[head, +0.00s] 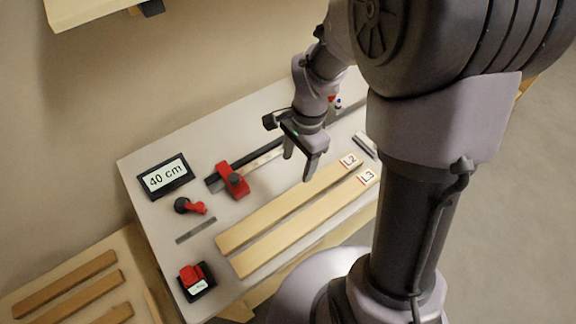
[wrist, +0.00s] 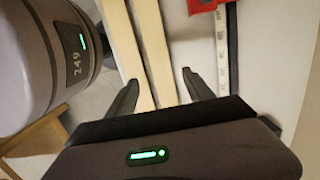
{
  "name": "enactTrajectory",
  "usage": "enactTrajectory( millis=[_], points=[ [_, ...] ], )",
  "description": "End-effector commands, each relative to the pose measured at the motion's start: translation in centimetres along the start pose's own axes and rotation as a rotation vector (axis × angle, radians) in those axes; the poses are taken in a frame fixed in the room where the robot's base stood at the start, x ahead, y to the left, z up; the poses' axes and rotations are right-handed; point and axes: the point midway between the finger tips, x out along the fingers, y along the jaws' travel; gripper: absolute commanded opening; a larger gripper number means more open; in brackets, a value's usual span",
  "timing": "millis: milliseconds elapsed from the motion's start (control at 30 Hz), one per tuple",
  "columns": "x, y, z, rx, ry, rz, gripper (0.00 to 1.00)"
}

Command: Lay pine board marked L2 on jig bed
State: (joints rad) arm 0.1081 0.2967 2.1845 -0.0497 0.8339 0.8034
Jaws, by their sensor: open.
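The pine board marked L2 (head: 285,208) lies flat on the pale bench top, its label at the right end. The pine board marked L3 (head: 300,229) lies parallel beside it, on the near side. My gripper (head: 297,167) is open and empty above the bench, close to the right part of L2. In the wrist view my gripper's fingers (wrist: 158,82) are spread apart, with the two boards' pale strips behind them. The jig bed, seemingly the dark rail with a ruler strip (head: 265,157) and a red stop (head: 233,180), lies behind L2, partly hidden by my arm.
A display reading 40 cm (head: 166,177) stands at the back left. A red-handled clamp (head: 190,206), a grey metal strip (head: 196,230) and a red device (head: 196,280) lie at the left. A lower surface with wooden strips (head: 70,285) is at the bottom left.

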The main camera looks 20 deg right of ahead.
Motion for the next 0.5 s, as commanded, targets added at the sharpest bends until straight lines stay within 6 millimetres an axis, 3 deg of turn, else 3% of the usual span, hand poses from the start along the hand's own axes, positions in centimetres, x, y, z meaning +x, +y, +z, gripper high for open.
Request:
enactTrajectory(
  millis=[100, 233, 333, 500],
  points=[
    [4.2, 0.2, 0.0, 0.000, -0.003, 0.006, 0.61],
    [8.0, 0.2, -0.1, -0.002, -0.002, 0.005, 0.61],
    [10.0, 0.1, -0.1, -0.002, -0.001, 0.004, 0.61],
    [11.4, 0.2, -0.2, -0.002, -0.001, 0.002, 0.61]
  ],
)
